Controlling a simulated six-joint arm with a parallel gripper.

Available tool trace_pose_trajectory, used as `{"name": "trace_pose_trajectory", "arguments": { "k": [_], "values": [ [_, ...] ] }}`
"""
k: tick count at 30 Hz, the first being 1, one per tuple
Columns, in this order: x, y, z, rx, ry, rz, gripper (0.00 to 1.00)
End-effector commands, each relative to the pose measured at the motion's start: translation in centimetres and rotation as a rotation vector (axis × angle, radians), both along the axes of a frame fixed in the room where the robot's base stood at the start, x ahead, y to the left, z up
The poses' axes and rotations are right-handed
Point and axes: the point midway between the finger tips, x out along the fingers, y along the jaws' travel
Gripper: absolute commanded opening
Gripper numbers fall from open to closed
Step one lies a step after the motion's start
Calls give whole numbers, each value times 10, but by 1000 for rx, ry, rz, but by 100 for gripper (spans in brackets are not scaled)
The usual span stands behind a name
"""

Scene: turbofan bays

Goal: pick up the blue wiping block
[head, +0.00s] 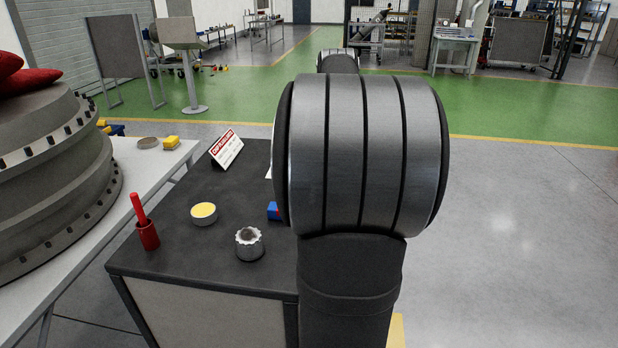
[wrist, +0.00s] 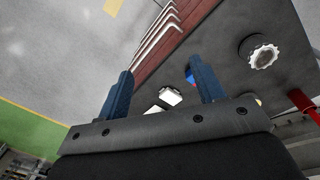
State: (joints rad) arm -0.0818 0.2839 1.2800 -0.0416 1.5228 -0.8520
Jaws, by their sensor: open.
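The blue wiping block (head: 273,211) lies on the dark top of the bench (head: 180,245). In the head view my arm covers its right part. In the wrist view a small patch of blue with some red (wrist: 189,77), likely the block, shows just beside the right finger, which hides the rest. My gripper (wrist: 160,68) is open, its two dark blue fingers wide apart with nothing held between them. It is above the bench and apart from the block. In the head view my own arm hides the gripper.
A notched metal ring (head: 249,244), a yellow-filled tin (head: 204,213), a red cup with a red handle (head: 147,232) and a red-and-white sign (head: 227,149) stand on the bench. Bent metal rods (wrist: 158,30) lie on a reddish-brown strip. A large engine casing (head: 50,180) is left.

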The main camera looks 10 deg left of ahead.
Motion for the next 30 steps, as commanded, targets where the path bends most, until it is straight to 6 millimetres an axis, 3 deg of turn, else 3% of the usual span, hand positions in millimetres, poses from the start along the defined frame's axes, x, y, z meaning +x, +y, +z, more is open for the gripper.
{"name": "trace_pose_trajectory", "arguments": {
  "k": [1, 3, 6, 9, 14, 30],
  "values": [
    [15, 32, 1, 2, 15, 124, 62],
    [29, 68, 4, 6, 32, 281, 62],
    [41, 111, 6, 12, 51, 460, 62],
    [45, 139, 7, 15, 63, 576, 62],
    [47, 153, 0, 17, 70, 641, 62],
    [46, 151, -104, 18, 70, 637, 62]
  ]
}}
